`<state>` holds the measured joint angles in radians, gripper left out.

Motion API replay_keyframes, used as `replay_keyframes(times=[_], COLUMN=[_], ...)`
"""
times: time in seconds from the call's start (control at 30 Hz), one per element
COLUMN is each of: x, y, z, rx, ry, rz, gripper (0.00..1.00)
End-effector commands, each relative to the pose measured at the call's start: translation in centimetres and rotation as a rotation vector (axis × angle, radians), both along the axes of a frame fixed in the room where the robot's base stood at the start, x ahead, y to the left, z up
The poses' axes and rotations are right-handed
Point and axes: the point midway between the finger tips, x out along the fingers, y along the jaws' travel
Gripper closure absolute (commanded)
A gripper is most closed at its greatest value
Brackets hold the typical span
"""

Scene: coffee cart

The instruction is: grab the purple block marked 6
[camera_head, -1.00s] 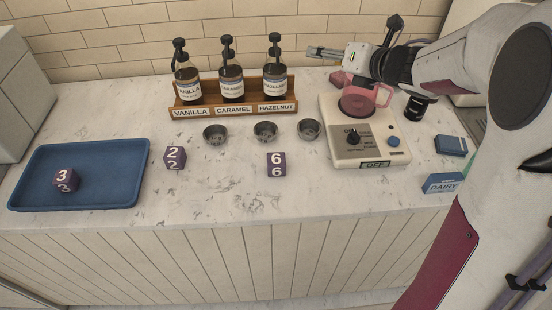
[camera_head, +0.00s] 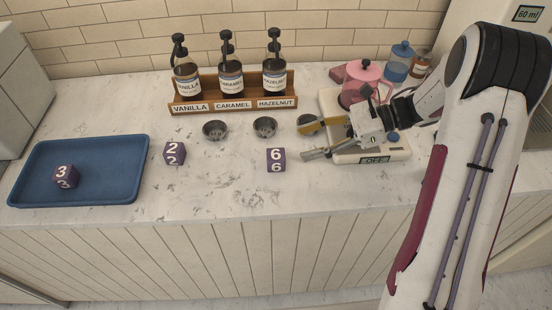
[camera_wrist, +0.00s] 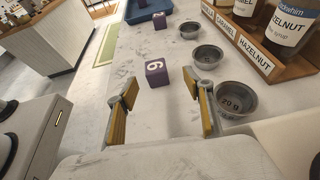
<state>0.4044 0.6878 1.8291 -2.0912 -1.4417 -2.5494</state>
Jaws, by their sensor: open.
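The purple block marked 6 (camera_head: 276,160) stands on the marble counter, in front of the metal cups. In the wrist view the block (camera_wrist: 157,74) is ahead of my gripper (camera_wrist: 160,108), roughly midway between the two fingers and beyond their tips. In the head view my gripper (camera_head: 318,140) is to the right of the block, open and empty, not touching it. Its fingers have yellow inner pads. A purple block marked 2 (camera_head: 174,154) stands further left. A purple block marked 3 (camera_head: 66,177) is in the blue tray (camera_head: 120,150).
Metal cups (camera_head: 265,127) stand behind the block, one partly hidden by my gripper. The wooden syrup rack (camera_head: 233,106) is behind them.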

Motion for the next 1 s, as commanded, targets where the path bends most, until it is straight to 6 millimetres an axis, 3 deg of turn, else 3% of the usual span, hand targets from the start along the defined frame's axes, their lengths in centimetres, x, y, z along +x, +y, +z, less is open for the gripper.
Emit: replay_keyframes(times=[0.47,0.8,1.0], x=[-0.7,-0.7,-0.7], y=[0.0,2.0,2.3], z=[-0.3,-1.2,-1.3], rx=[0.011,0.011,0.011], ry=[-0.008,-0.007,-0.008], rz=[0.036,0.035,0.034], gripper=[0.49,0.49,0.49])
